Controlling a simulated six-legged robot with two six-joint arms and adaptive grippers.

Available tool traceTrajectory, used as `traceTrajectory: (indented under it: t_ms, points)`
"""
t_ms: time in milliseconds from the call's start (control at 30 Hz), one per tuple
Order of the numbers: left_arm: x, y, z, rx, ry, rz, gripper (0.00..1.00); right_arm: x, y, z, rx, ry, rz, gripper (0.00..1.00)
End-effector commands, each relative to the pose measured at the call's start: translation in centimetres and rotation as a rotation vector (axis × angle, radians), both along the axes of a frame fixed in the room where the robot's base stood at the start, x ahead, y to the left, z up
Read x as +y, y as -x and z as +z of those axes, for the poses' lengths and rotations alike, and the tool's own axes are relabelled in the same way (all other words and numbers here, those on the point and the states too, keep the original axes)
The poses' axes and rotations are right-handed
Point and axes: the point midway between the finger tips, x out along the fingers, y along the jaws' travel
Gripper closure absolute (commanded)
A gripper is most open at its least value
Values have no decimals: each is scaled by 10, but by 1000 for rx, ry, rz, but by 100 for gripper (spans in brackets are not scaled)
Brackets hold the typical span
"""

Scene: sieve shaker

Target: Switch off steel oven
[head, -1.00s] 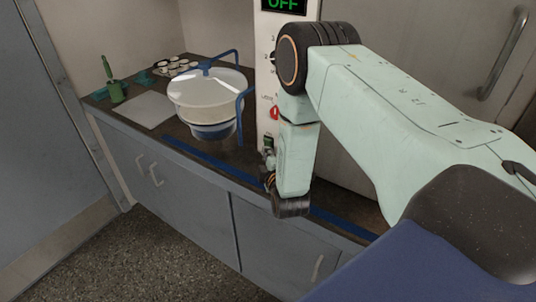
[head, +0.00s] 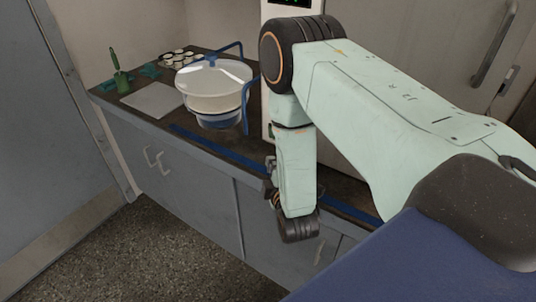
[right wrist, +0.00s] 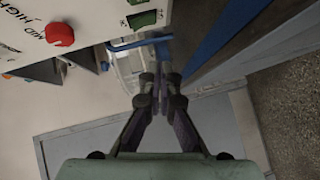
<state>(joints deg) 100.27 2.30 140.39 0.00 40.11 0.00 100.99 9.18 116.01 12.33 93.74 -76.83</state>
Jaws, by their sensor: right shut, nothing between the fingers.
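The steel oven (head: 420,32) stands at the back right in the head view, with a long door handle (head: 495,42). Its pale control panel (head: 267,112) is largely hidden behind my right arm. In the right wrist view the panel shows a red knob (right wrist: 59,34) beside printed "MID" and "HIGH" and a green rocker switch (right wrist: 142,18). My right gripper (head: 270,184) hangs in front of the counter edge; in the right wrist view its fingers (right wrist: 157,88) are shut and empty, apart from the knob and switch. My left gripper is out of view.
A blue strip (head: 222,149) runs along the counter's front. The floor in front is clear.

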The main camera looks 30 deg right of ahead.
Motion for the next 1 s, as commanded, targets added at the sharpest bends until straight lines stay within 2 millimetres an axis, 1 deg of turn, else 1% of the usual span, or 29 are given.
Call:
traceTrajectory:
  t_ms: [33,100,233,833,933,967,1000]
  points:
    - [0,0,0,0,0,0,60,3,6,0,3,1,2,100]
    - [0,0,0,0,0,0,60,6,13,0,2,1,2,100]
    - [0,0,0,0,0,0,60,8,19,1,1,0,0,100]
    - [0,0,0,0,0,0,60,10,21,1,-4,-9,-1,100]
    - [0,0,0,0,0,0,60,10,22,-6,-3,-93,-18,100]
    - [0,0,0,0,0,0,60,11,23,-11,5,-140,-28,100]
    - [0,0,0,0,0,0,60,13,28,-20,27,-218,-44,100]
